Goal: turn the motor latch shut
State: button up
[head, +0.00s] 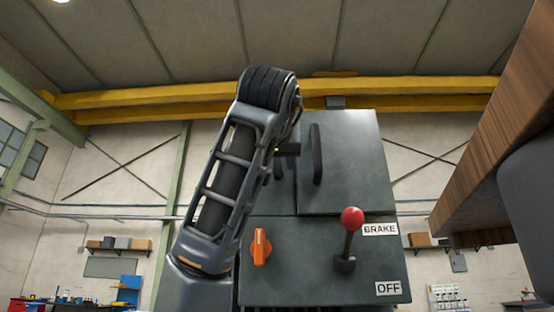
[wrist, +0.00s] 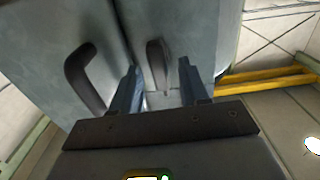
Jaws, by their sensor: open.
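A dark grey cabinet (head: 340,240) stands ahead in the head view. An orange turn knob (head: 260,247) sits upright on its lower front; no label shows that it is the motor latch. My gripper (wrist: 160,72) is open in the wrist view, its two fingers pointing at the upper panels. A dark handle (wrist: 157,65) shows in the gap between the fingertips, and I cannot tell whether they touch it. In the head view my arm hides most of the gripper. The orange knob is not in the wrist view.
A second dark bar handle (wrist: 85,78) is left of the fingers. A door handle (head: 317,155) is right of my arm. A red-balled lever (head: 350,220) juts out beside the BRAKE (head: 380,229) and OFF (head: 388,288) labels. A wooden edge (head: 490,150) overhangs at right.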

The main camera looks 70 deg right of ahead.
jog(key=shift+x, duration=1.15)
grip_shut()
